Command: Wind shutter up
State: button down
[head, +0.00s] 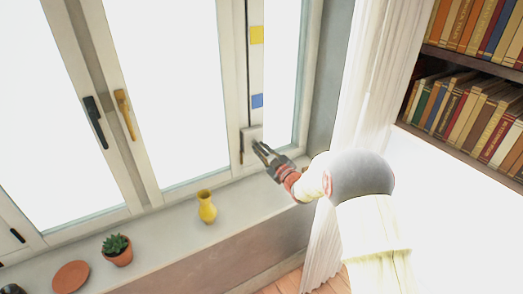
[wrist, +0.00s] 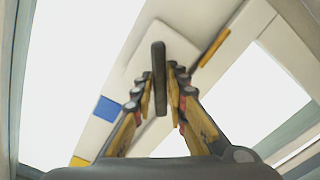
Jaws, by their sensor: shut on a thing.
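A pale winder plate (head: 250,132) is fixed low on the right window post, and it fills the upper middle of the wrist view (wrist: 150,42). A dark, bar-like handle (wrist: 159,70) stands out from the plate. My gripper (head: 258,147) is at the plate in the head view; in the wrist view its fingers (wrist: 160,82) are shut on the handle, one on each side. Above the plate, a pale vertical strip carries a yellow patch (head: 257,35) and a blue patch (head: 257,100). I cannot make out a shutter in the bright white panes.
A yellow vase (head: 207,207), a potted succulent (head: 117,249) and a terracotta saucer (head: 71,277) stand on the sill left of my gripper. A black handle (head: 96,121) and a yellow handle (head: 125,114) are on the window frames. A white curtain (head: 375,90) and bookshelf (head: 460,70) are at right.

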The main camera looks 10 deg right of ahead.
jog(key=m, duration=0.4)
jog(key=shift+d+p, duration=0.1)
jog(key=shift+p, duration=0.25)
jog(key=m+p, duration=0.1)
jog(key=m, duration=0.3)
jog(key=m+p, duration=0.1)
jog(key=m, duration=0.3)
jog(key=shift+d+m, duration=0.1)
jog(key=shift+m, duration=0.2)
jog(key=m+p, duration=0.2)
jog(key=m, duration=0.1)
jog(key=shift+m, duration=0.3)
jog(key=m+p, duration=0.1)
jog(key=m, duration=0.3)
jog(key=shift+w+d+f+p, duration=0.1)
jog(key=shift+p, duration=0.25)
jog(key=m+p, duration=0.1)
jog(key=m, duration=0.3)
jog(key=m+p, duration=0.2)
jog(key=m, duration=0.2)
jog(key=shift+f+m, duration=0.15)
jog(key=shift+m, duration=0.15)
jog(key=shift+f+m+p, duration=0.15)
jog(key=shift+m+p, duration=0.5)
jog(key=shift+m, duration=1.15)
